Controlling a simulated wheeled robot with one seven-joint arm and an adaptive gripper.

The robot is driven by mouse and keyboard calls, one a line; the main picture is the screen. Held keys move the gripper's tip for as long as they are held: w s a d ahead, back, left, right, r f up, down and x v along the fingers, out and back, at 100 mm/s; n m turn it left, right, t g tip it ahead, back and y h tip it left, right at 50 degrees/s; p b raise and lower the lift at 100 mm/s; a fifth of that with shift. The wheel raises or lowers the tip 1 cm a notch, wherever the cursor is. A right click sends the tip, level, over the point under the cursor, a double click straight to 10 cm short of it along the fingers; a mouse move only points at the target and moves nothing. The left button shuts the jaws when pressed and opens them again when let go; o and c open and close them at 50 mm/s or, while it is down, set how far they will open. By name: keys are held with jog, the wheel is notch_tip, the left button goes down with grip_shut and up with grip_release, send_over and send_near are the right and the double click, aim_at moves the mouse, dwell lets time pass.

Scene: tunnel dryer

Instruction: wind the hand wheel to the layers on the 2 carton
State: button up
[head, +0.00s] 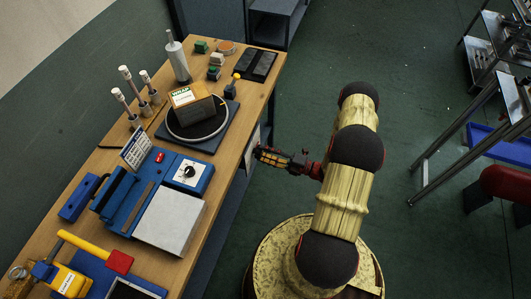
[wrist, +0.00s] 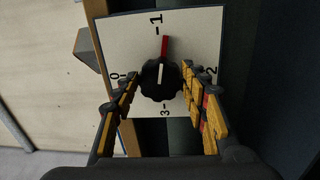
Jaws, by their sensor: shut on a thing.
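A dark lobed hand wheel (wrist: 160,88) sits on a white dial plate (wrist: 195,28) marked 0, 1, 2 and 3 in the wrist view. A white line on the wheel points up toward the 1, in line with a red mark (wrist: 166,47). My gripper (wrist: 160,76) is shut on the wheel, one finger on each side. In the head view my gripper (head: 260,156) is at the bench's right side, and the wheel is hidden there. A carton (head: 197,112) with a label reading WRAP (head: 182,97) stands on a round turntable (head: 175,134); the label's smaller print is unreadable.
The wooden bench (head: 228,150) also holds a blue machine with a dial (head: 187,173), a printed card (head: 136,150), a yellow-handled tool with a red head (head: 118,262) and several posts. Metal racks (head: 440,130) stand at the right. The floor between is clear.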

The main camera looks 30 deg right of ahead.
jog(key=shift+s+a+m+h+p, duration=0.15)
jog(key=shift+m+h+p, duration=0.35)
jog(key=shift+m, duration=3.5)
jog(key=shift+a+m+h+p, duration=0.1)
jog(key=shift+m+h+p, duration=0.35)
jog(key=shift+m, duration=3.55)
jog(key=shift+y, duration=0.25)
jog(key=o, duration=1.2)
jog(key=shift+c, duration=0.2)
jog(key=v, duration=1.2)
